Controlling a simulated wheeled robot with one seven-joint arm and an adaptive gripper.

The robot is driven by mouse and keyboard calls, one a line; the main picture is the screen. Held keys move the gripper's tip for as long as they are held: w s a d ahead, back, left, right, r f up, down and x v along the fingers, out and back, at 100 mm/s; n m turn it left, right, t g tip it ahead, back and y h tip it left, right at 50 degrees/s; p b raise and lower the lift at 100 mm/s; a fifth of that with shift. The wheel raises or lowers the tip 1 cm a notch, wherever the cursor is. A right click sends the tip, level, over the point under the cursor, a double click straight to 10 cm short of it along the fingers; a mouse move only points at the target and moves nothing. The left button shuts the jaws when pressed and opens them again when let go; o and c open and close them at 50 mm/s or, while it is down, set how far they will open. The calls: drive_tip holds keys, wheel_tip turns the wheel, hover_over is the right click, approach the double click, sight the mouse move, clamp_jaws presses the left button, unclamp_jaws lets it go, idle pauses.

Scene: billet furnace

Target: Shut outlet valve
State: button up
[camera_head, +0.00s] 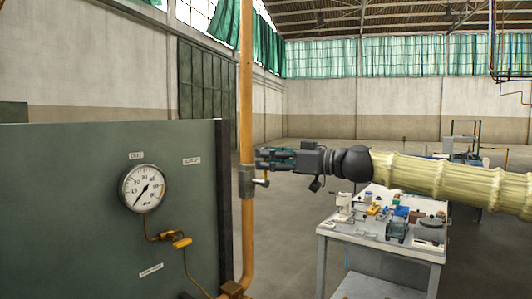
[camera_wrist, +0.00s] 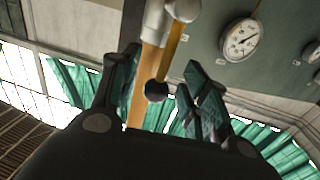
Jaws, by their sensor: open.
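The outlet valve is a grey metal body (camera_head: 246,181) on an upright orange pipe (camera_head: 247,90), with a short stem to the right. In the wrist view, which looks upside down, its grey body (camera_wrist: 157,18) is at the top. A yellow lever (camera_wrist: 173,48) runs from it roughly along the pipe and ends in a dark ball knob (camera_wrist: 156,91). My gripper (camera_head: 268,159) is beside the pipe, just above the valve stem. In the wrist view my gripper (camera_wrist: 160,92) is open, its fingers either side of the knob. Contact with the knob cannot be told.
A grey-green panel (camera_head: 70,210) with a round gauge (camera_head: 142,188) and a small yellow valve (camera_head: 180,241) stands left of the pipe. A table (camera_head: 384,244) with several small items is at the right. Bare floor lies between pipe and table.

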drive_tip(key=shift+w+a, duration=0.25)
drive_tip(key=shift+a, duration=0.4)
clamp_jaws()
